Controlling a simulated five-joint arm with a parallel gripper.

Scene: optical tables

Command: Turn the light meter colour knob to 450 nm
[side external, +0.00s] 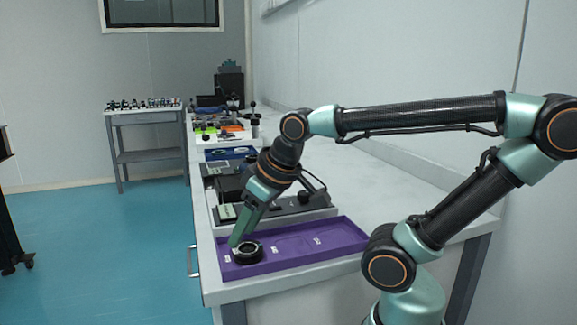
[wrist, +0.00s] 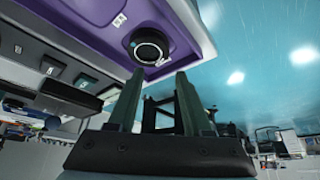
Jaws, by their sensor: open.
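A round black ring-like part (side external: 248,253) sits at the left end of a purple tray (side external: 345,240). In the wrist view it shows as a black disc with a pale rim (wrist: 150,47), beyond my fingertips. My gripper (side external: 236,241) points down at the tray's left end, beside and partly over the black part in the side view. In the wrist view its two fingers (wrist: 158,85) stand apart with nothing between them. I cannot tell whether the fingers touch the black part. No nm marking is readable, and I cannot tell which part is the light meter.
Small white labels mark the purple tray. Behind it lies a pale tray with a dark device bearing a small black knob (side external: 303,197). More instruments stand farther along the white bench (side external: 345,190). The bench is clear to the right, and its front edge is close to the gripper.

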